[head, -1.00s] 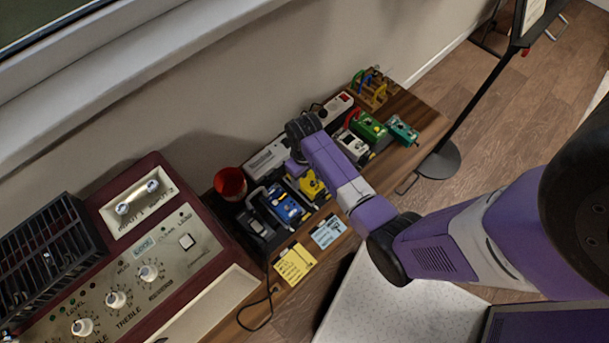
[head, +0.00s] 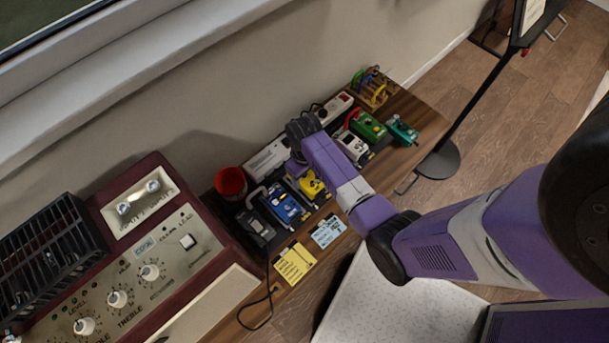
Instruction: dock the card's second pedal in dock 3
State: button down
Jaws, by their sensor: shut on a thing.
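My gripper (head: 297,168) points down over the pedal row. Its fingertips are mostly hidden behind my wrist. It appears shut on the yellow pedal (head: 314,188), which sits low in the row just right of the blue pedal (head: 287,206). A black pedal (head: 257,230) stands at the left end. Beyond my arm are a white pedal (head: 352,147), a green pedal (head: 369,127) and, apart at the right, a teal pedal (head: 403,130). A yellow card (head: 294,264) and a blue card (head: 328,231) lie at the front edge; their writing and any dock numbers are too small to read.
A maroon amplifier (head: 130,270) stands at left. A red round object (head: 230,181), a white box (head: 268,155) and a power strip (head: 338,105) line the wall. A rack with coloured loops (head: 371,88) is at the back. Bare wood (head: 420,112) shows at the right end.

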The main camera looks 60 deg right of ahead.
jog(key=shift+f+b, duration=0.3)
jog(key=shift+f, duration=0.15)
dwell(0.3)
grip_release()
dwell(0.4)
notch_tip(320, 180, up, 8)
jog(key=p, duration=0.8)
dwell(0.8)
